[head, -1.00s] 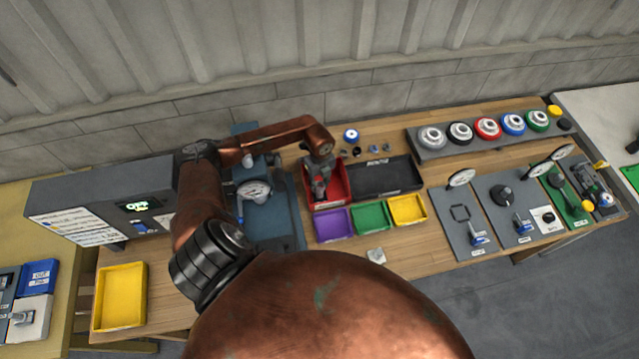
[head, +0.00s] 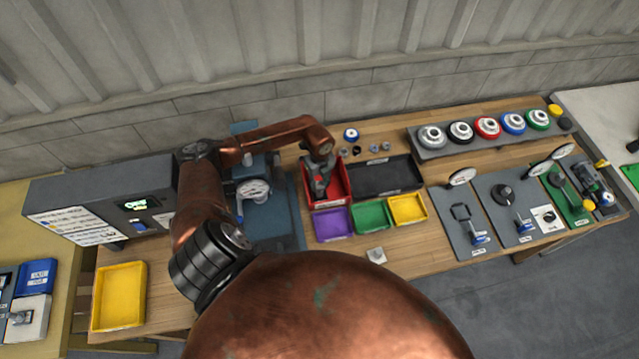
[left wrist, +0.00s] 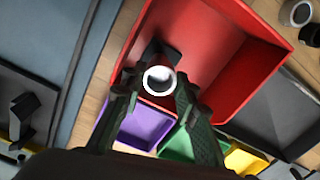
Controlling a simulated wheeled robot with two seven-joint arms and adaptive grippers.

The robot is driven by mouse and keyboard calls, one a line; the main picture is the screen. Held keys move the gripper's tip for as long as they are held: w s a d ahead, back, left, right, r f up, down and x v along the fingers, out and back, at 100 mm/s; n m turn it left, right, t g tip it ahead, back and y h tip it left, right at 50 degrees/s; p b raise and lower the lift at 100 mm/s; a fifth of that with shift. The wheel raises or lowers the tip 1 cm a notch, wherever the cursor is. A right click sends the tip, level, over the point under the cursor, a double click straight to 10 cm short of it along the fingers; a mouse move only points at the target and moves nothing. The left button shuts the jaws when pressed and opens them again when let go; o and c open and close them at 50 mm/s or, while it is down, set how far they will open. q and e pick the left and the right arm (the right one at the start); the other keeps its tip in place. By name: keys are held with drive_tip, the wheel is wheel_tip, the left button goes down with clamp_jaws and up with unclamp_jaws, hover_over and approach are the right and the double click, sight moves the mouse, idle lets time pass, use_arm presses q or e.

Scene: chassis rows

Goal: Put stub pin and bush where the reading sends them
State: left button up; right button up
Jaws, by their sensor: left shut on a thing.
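My left gripper (head: 320,186) is over the red bin (head: 341,166), with its fingers pointing down inside the bin's outline. In the left wrist view the gripper (left wrist: 157,92) is shut on a pale ring-ended part with a round hole, which looks like the bush (left wrist: 158,80). The red bin's wall (left wrist: 243,84) shows around and beyond it. A dark patch lies behind the part; I cannot tell if it is shadow or an object. I cannot tell whether the part touches the bin floor. I cannot identify the stub pin. My right gripper is not in view.
A dial gauge (head: 253,190) and a box with a green display (head: 137,204) stand left. Small parts (head: 372,149) lie behind.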

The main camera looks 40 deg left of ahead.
use_arm(q)
drive_tip(key=shift+s+d+f+b, duration=0.2)
drive_tip(key=shift+s+f, duration=0.05)
drive_tip(key=shift+f, duration=0.25)
drive_tip(key=shift+s+d+f+b, duration=0.15)
drive_tip(key=shift+s+f, duration=0.05)
drive_tip(key=shift+f, duration=0.3)
drive_tip(key=o, duration=1.3)
wheel_tip(320, 180, up, 10)
drive_tip(key=w, duration=0.1)
drive_tip(key=shift+a, duration=0.4)
drive_tip(key=shift+w, duration=0.1)
drive_tip(key=shift+d+f, duration=0.1)
drive_tip(key=shift+f, duration=3.4)
drive_tip(key=shift+r, duration=0.1)
